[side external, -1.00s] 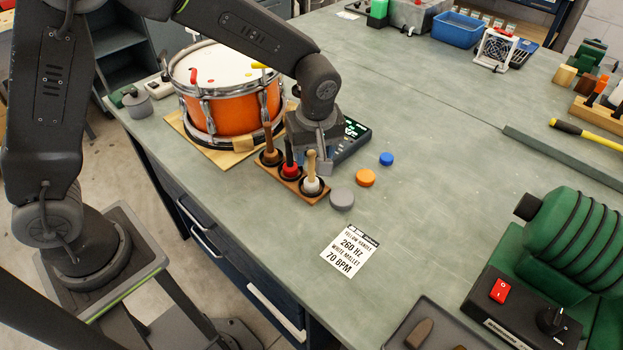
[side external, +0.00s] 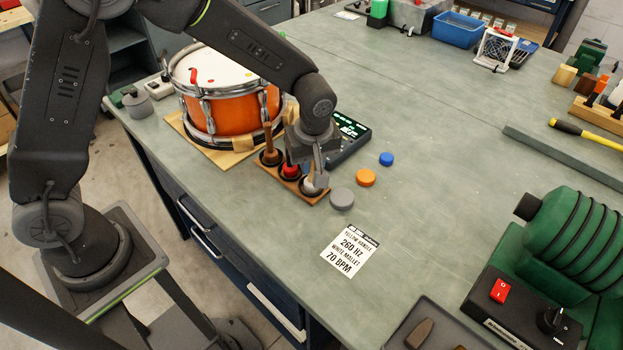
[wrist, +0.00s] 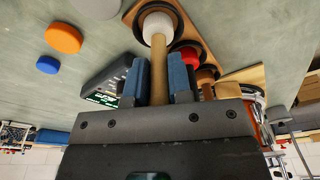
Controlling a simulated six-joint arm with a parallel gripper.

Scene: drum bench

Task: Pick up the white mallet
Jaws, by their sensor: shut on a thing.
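The white mallet stands head down in the end socket of a wooden rack (side external: 264,168). Its white head (wrist: 157,27) and wooden handle (wrist: 158,68) show in the wrist view. In the side view its white head (side external: 309,188) is partly hidden by my gripper. My gripper (side external: 318,172) is low over the rack, with its fingers shut on the mallet's handle; the blue finger pads (wrist: 160,78) are on both sides of the handle in the wrist view. The head still sits in the rack's black ring.
A red mallet (side external: 289,168) and a brown mallet (side external: 269,154) stand beside it in the rack. An orange drum (side external: 232,112) and a tuner box (side external: 352,132) are close behind. Grey (side external: 342,199), orange (side external: 365,177) and blue (side external: 386,159) discs lie to the right. A printed card (side external: 349,250) lies in front.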

